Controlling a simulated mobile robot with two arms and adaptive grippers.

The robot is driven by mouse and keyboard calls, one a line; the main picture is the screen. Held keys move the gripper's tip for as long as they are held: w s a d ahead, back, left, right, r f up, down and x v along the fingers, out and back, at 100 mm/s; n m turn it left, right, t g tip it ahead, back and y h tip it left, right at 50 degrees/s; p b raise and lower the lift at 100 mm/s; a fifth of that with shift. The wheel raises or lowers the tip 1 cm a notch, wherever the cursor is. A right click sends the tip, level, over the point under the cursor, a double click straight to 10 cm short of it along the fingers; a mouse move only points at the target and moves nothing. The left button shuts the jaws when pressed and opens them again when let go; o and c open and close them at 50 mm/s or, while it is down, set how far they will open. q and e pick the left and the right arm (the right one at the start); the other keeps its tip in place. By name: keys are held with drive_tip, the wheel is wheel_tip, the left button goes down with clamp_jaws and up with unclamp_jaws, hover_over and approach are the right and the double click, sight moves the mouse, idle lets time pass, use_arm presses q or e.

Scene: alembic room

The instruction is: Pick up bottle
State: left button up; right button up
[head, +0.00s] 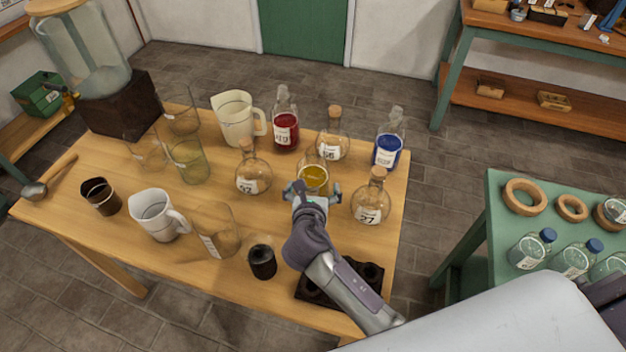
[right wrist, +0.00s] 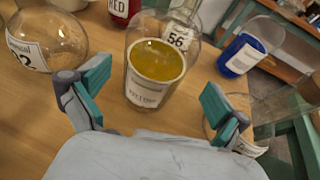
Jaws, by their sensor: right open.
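A clear glass vessel with yellow liquid (head: 314,178) and a white label stands on the wooden table. A red-liquid bottle (head: 285,130) stands behind to the left, a blue-liquid bottle (head: 388,150) behind to the right. My left gripper is not in view.
Corked round flasks stand left (head: 253,176), behind (head: 332,145) and right (head: 371,203) of the yellow vessel, leaving narrow gaps. Pitchers (head: 158,216), glass beakers (head: 188,160) and a dark cup (head: 262,262) fill the left and front. A green table (head: 485,235) stands at right.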

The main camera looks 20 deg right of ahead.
drive_tip(key=w, duration=0.3)
drive_tip(key=shift+d+f+p, duration=0.15)
drive_tip(key=shift+d+p, duration=0.2)
drive_tip(key=shift+p, duration=0.05)
drive_tip(key=shift+x, duration=1)
drive_tip(key=shift+w+f, duration=0.1)
drive_tip(key=shift+f, duration=0.15)
drive_tip(key=shift+r, duration=0.1)
drive_tip(key=c, duration=1.5)
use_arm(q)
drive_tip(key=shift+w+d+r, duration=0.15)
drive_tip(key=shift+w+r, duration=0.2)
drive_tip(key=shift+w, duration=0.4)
use_arm(e)
drive_tip(key=shift+c, duration=0.9)
drive_tip(key=shift+r, duration=0.25)
